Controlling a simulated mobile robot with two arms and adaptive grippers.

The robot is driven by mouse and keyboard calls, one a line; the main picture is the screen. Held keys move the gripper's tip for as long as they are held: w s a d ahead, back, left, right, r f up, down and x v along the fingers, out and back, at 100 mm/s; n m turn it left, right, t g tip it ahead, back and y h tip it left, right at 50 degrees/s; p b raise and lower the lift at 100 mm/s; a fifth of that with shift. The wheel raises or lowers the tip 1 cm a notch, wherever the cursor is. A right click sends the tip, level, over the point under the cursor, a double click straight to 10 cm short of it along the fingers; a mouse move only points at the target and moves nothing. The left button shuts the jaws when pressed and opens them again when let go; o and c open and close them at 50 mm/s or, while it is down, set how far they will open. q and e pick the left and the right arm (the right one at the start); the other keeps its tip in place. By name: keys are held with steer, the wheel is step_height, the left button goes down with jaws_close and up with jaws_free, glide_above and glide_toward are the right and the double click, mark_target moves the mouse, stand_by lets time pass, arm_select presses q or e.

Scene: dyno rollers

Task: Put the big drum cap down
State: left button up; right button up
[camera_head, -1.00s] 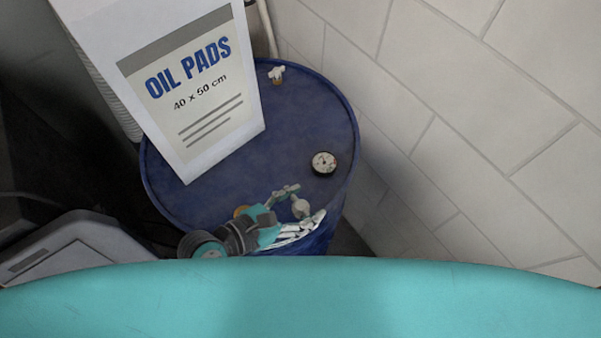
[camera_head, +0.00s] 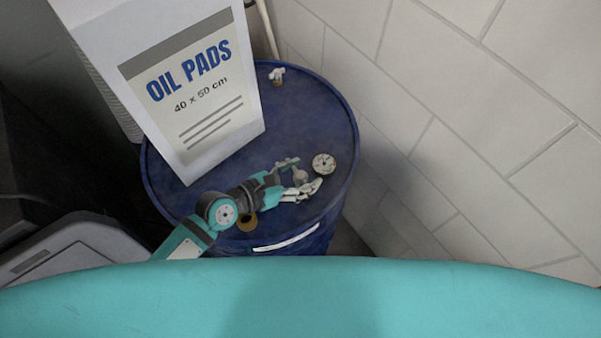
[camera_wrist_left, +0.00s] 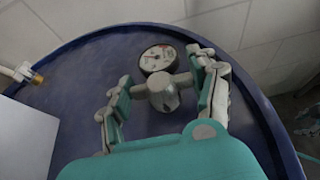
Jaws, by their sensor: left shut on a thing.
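The blue drum (camera_head: 290,130) stands by the wall, and its top fills most of the left wrist view. My left gripper (camera_head: 297,178) is over the near right part of the drum top. It is shut on the big drum cap (camera_wrist_left: 163,92), a grey metal plug with a raised knob, seen between the fingers in the left wrist view. The cap also shows in the head view (camera_head: 301,176). I cannot tell whether it touches the drum top. A brass-coloured round opening (camera_head: 246,222) shows at the drum's near edge, beside my wrist.
A white oil pads box (camera_head: 195,95) stands on the drum's left side. A round dial gauge (camera_head: 323,163) lies just beyond the gripper. A tiled wall (camera_head: 480,130) is close on the right.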

arm_select(q)
steer(key=shift+f, duration=0.25)
steer(key=o, duration=1.1)
steer(key=shift+o, duration=0.2)
steer(key=shift+r, duration=0.25)
steer(key=b+v, duration=0.1)
steer(key=v, duration=1)
steer(key=shift+s+a, duration=0.15)
steer(key=shift+s, duration=0.05)
steer(key=shift+s+a+r, duration=0.15)
steer(key=shift+a, duration=0.1)
